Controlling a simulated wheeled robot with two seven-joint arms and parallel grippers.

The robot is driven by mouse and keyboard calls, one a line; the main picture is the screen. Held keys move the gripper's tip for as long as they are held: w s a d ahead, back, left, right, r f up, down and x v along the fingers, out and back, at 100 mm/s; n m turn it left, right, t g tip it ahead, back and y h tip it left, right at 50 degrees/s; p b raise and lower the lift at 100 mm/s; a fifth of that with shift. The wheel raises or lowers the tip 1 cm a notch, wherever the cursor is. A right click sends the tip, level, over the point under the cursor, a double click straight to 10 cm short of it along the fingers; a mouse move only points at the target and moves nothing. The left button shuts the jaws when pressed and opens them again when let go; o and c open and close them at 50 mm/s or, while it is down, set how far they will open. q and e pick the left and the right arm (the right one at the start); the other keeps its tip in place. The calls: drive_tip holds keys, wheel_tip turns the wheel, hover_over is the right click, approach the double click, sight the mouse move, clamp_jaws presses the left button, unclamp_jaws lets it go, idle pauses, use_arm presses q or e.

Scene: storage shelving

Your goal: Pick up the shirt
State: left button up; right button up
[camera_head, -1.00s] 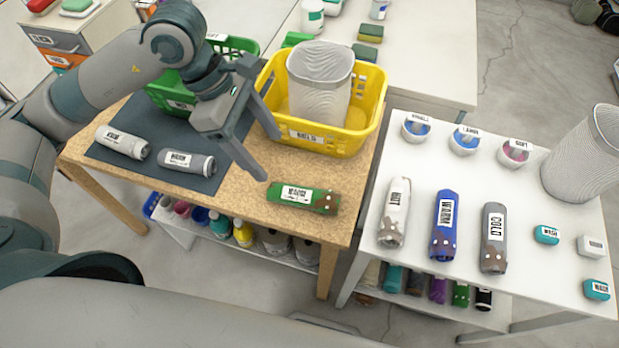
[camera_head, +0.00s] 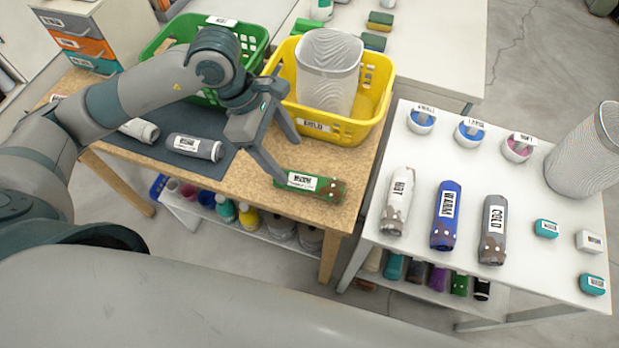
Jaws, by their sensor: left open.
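A green rolled cloth (camera_head: 325,188) with a white label and a brown patterned end lies on the wooden table near its front edge; it looks like a rolled shirt. My left gripper (camera_head: 290,160) is open and empty above it. One fingertip is close to the roll's left end and the other is behind, toward the yellow basket; I cannot tell whether it touches. A grey roll (camera_head: 194,148) and a paler roll (camera_head: 140,130), partly hidden by my arm, lie on the dark mat (camera_head: 222,165). My right gripper is not in view.
A yellow basket (camera_head: 335,130) holding a ribbed white container (camera_head: 329,70) stands behind the green roll, and a green basket (camera_head: 255,35) is left of it. The white table (camera_head: 460,172) at right holds white, blue and grey rolls, small bowls and small blocks.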

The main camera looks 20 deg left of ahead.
use_arm(q)
drive_tip(key=p, duration=0.1)
hover_over(305, 177)
drive_tip(key=a, duration=0.2)
drive_tip(key=f, duration=0.2)
drive_tip(key=s+f, duration=0.1)
drive_tip(key=f, duration=0.1)
drive_tip(key=shift+f, duration=0.25)
drive_tip(key=shift+d+f, duration=0.25)
drive_tip(key=shift+f, duration=0.25)
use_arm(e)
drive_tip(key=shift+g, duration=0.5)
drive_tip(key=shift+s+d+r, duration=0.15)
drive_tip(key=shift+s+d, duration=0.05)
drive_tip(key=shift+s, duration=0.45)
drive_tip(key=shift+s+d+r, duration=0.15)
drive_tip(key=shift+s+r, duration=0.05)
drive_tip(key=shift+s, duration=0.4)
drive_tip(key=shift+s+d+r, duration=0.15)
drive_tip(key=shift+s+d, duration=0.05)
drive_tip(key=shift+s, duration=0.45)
use_arm(q)
drive_tip(key=shift+p, duration=0.3)
